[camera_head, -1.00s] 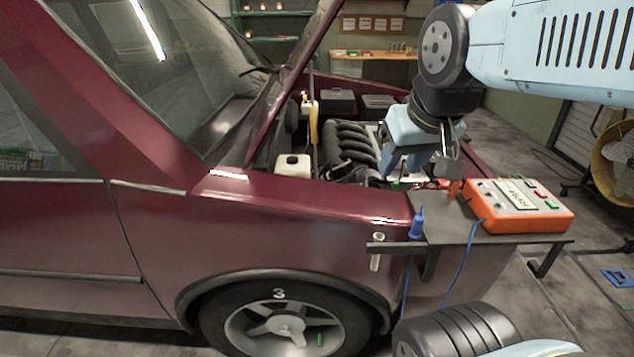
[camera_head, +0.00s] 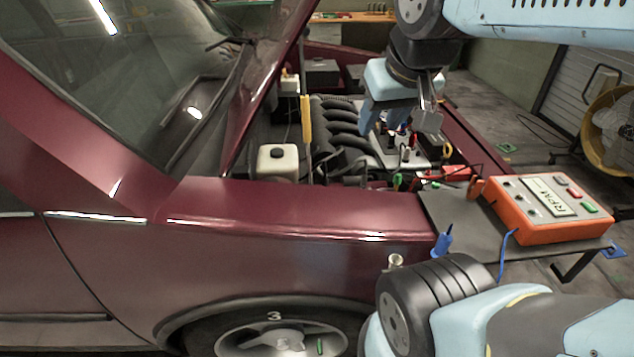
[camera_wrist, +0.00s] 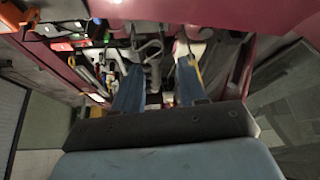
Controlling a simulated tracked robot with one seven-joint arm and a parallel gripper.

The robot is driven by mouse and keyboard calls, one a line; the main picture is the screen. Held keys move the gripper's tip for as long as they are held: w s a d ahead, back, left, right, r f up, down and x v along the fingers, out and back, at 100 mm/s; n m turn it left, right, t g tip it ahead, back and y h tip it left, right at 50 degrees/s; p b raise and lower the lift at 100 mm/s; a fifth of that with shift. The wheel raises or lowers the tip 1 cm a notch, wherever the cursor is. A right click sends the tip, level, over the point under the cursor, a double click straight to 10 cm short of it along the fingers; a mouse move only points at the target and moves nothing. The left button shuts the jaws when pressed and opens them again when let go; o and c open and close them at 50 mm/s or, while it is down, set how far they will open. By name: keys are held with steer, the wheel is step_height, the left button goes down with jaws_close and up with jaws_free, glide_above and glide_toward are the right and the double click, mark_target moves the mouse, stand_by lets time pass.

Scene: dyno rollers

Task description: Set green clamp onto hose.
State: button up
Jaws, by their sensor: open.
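A small green piece (camera_head: 398,181), likely the green clamp, shows at the near edge of the engine bay, beside red and black leads. Its exact shape is too small to tell. In the wrist view a small green spot (camera_wrist: 107,37) shows past the fingers; I cannot tell if it is the same piece. I cannot single out the hose among the dark engine parts. My gripper (camera_head: 401,122) hangs over the right of the engine bay, above and behind the green piece and apart from it. In the wrist view its two blue fingers (camera_wrist: 158,72) stand apart with nothing clearly held.
An orange RPM box (camera_head: 547,208) sits on a dark shelf (camera_head: 455,215) at the fender, with a blue-handled tool (camera_head: 443,240) at its edge. A red clamp (camera_head: 473,183) lies by the box. A white reservoir (camera_head: 278,163) and the raised hood (camera_head: 262,90) stand left of my gripper.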

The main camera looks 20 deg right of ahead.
steer(key=w+f+m+g, duration=0.1)
steer(key=w+f, duration=0.4)
steer(key=w, duration=0.3)
steer(key=w+d+f+g, duration=0.1)
steer(key=w+f+g, duration=0.1)
steer(key=w+f, duration=0.45)
steer(key=w+f+m+g, duration=0.1)
steer(key=w+f, duration=0.3)
steer(key=w, duration=0.6)
steer(key=shift+g, duration=0.8)
steer(key=w+f, duration=0.1)
steer(key=f, duration=0.6)
steer(key=w+f, duration=0.1)
steer(key=f, duration=0.7)
steer(key=w+f, duration=0.1)
steer(key=f, duration=0.7)
steer(key=shift+w+a+f, duration=0.15)
steer(key=shift+a+f, duration=0.1)
steer(key=shift+a, duration=0.15)
jaws_close()
